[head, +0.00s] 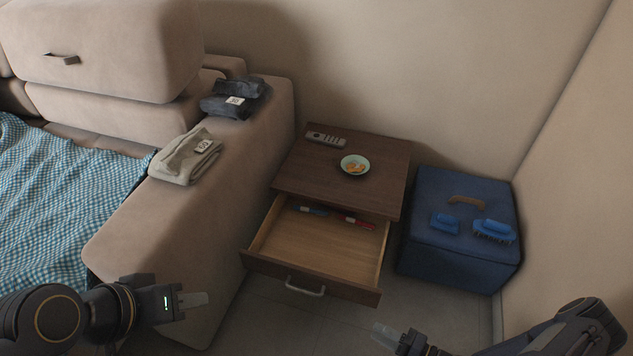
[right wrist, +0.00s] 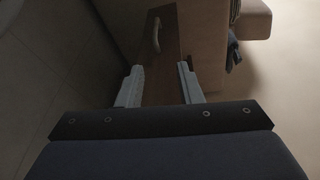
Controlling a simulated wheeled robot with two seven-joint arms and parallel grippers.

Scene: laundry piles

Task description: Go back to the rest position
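My left gripper (head: 194,300) is at the lower left in the head view, in front of the sofa arm. It is seen from the side, so its finger gap cannot be made out. My right gripper (head: 384,335) is at the bottom, right of centre, low in front of the nightstand. In the right wrist view its two fingers (right wrist: 160,84) stand apart with nothing between them, so it is open and empty. The nightstand drawer front shows beyond the fingers there.
The wooden nightstand (head: 300,175) has its drawer (head: 320,255) pulled out; a red and a blue item lie inside. A remote (head: 326,139) and a bowl (head: 349,160) stand on top. Folded clothes lie on the sofa (head: 215,215). A blue box (head: 450,262) with brushes stands right.

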